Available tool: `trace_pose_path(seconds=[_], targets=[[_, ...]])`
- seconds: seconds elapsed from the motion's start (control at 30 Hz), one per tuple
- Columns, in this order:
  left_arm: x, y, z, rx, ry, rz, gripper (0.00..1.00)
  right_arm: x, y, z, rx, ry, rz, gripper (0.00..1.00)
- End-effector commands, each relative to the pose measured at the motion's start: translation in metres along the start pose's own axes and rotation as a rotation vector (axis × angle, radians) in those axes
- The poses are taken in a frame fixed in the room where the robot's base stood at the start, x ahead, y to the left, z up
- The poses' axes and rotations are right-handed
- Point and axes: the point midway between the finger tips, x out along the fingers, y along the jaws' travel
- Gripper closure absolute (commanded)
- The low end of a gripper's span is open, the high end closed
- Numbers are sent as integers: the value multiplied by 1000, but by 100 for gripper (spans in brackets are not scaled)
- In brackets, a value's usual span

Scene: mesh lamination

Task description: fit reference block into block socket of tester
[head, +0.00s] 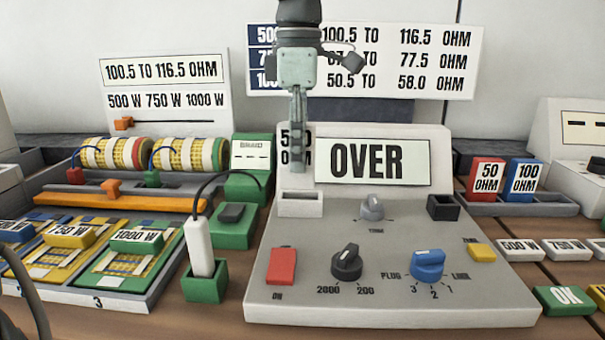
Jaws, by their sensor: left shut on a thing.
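The grey tester (390,275) stands in the middle, its display reading OVER. A white open socket (300,204) is at its back left and a black socket (443,207) at its back right. My left gripper (298,164) points down above the white socket and is shut on a white reference block (286,172). The fingers hide part of its label; a 5 and an O show. The block appears apart from the socket, overlapping the display panel's left edge in the picture. My right gripper is not in view.
A red 50 OHM block (488,174) and a blue 100 OHM block (525,175) stand in a grey tray at right. A white probe (200,250) sits in a green holder left of the tester, its cable looping nearby. Green OK block (564,299) lies at right.

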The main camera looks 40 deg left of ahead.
Motion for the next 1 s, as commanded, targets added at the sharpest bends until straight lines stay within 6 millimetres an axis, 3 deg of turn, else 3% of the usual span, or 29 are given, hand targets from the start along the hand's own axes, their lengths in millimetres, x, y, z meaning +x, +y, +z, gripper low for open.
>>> trace_pose_path(seconds=[0.17, 0.5, 0.97, 1.0], targets=[[10, 17, 5, -1, 0, 0, 100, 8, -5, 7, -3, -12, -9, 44], [49, 18, 5, 0, 0, -1, 100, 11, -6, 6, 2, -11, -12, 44], [54, 18, 6, 0, -1, 1, 100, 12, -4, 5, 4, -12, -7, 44], [54, 18, 5, 0, -1, 0, 76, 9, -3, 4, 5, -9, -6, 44]])
